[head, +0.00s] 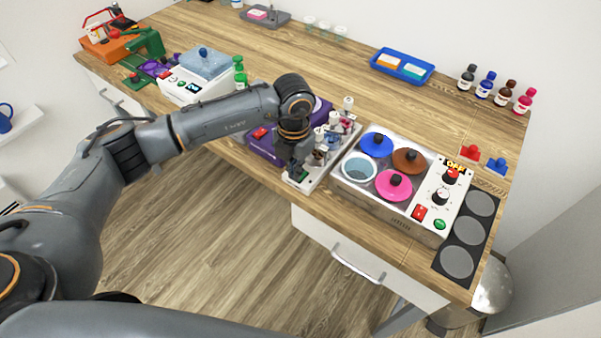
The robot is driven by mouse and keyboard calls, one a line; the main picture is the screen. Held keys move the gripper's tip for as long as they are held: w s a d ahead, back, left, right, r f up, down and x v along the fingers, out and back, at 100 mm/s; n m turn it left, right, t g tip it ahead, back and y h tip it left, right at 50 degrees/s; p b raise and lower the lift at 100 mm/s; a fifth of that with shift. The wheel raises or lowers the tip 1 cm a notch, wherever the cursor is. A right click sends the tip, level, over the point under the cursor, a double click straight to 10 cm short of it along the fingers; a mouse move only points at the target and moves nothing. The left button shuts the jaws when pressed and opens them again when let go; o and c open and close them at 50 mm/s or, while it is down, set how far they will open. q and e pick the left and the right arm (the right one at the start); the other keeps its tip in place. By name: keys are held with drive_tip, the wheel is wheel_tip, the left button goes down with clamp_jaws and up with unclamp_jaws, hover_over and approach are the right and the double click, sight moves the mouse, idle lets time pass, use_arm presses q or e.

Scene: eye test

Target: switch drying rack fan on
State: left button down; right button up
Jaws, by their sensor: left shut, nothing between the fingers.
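A narrow white rack (326,169), which looks like the drying rack, stands near the front edge of the bench. It carries several small items, some with white tops. A small control panel (302,177) with a green spot sits at its near end. My left gripper (293,170) points down at this near end, shut and empty. Its fingertips are at or just above the panel. I cannot tell whether they touch it, and they hide part of it. The switch position and any fan are not clear to see. My right gripper is out of view.
A purple device (262,146) stands close left of the rack. Right of it is a water bath (376,204) with coloured lids and an OFF sign. Small bottles (486,84) and a blue tray (384,57) stand behind. The bench middle is clear.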

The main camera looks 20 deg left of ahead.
use_arm(q)
drive_tip(key=shift+f+b, duration=0.4)
drive_tip(key=shift+f, duration=0.1)
drive_tip(key=shift+r, duration=0.1)
wheel_tip(320, 180, up, 7)
drive_tip(key=p, duration=0.3)
drive_tip(key=shift+p, duration=0.35)
idle(0.6)
